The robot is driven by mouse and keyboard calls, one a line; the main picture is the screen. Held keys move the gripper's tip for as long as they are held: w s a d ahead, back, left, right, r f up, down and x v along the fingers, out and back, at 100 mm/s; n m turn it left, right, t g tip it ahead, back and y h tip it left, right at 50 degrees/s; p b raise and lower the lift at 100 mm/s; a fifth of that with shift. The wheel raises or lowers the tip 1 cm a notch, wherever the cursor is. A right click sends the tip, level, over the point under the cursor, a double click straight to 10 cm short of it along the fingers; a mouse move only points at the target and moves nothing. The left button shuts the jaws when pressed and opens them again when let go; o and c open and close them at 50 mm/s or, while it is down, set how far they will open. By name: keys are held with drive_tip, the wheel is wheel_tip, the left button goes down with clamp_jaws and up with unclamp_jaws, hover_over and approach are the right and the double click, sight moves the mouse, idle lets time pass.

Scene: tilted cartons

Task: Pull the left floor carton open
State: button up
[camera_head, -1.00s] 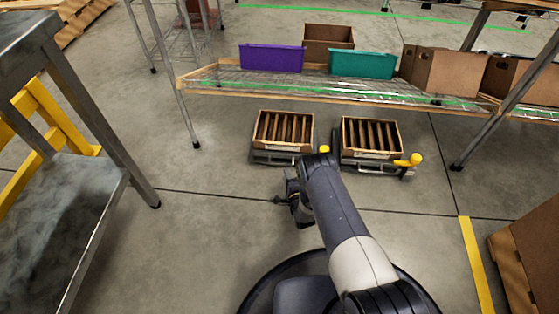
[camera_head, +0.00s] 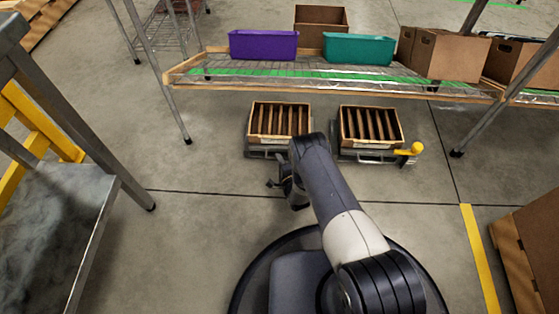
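The left floor carton (camera_head: 277,138) is an open brown box with dark upright dividers. It sits on a low grey frame (camera_head: 262,152) on the floor under the wire shelf. My gripper (camera_head: 274,184) is in front of this carton and a little nearer to me, apart from it in the picture. Its fingers are small and dark, and I cannot tell whether they are open or shut. My arm covers the right end of the left frame, and no yellow handle shows there. A matching right carton (camera_head: 371,144) sits on its own frame, with a yellow handle (camera_head: 416,149) at its right.
The wire shelf (camera_head: 330,87) above holds a purple bin (camera_head: 264,45), a teal bin (camera_head: 357,49) and brown boxes (camera_head: 440,55). A metal table (camera_head: 75,205) stands at the left. A brown box (camera_head: 535,235) is at the lower right. The floor between is clear.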

clamp_jaws()
